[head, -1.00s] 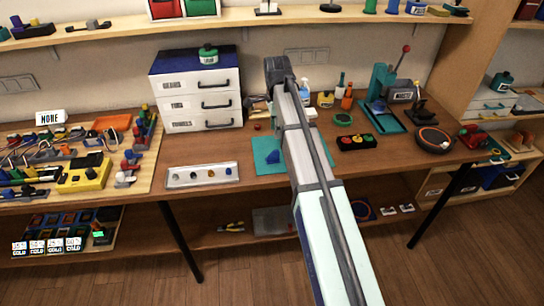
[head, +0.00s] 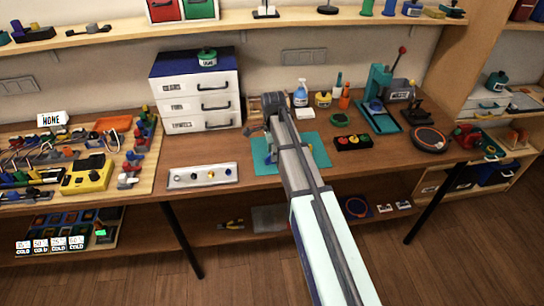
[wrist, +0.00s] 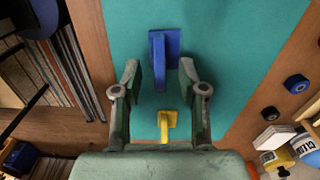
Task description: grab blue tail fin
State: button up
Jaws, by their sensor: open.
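The blue tail fin (wrist: 172,43) lies on the teal mat (wrist: 225,50) in the wrist view. It has a flat plate with a narrow upright part pointing towards me. My gripper (wrist: 160,76) is open above the mat, with one finger on each side of that narrow part in the picture. I see no contact, and the height gap is hard to judge. A small yellow piece (wrist: 166,122) lies between the fingers, nearer the palm. In the head view my gripper is over the left part of the mat (head: 318,150), and my arm hides much there.
A white tray (head: 190,184) with small parts lies left of the mat. A white drawer cabinet (head: 172,102) stands behind on the left. A black box with coloured buttons (head: 340,148) is to the right.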

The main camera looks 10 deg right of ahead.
jog(key=shift+f, duration=0.3)
grip_shut()
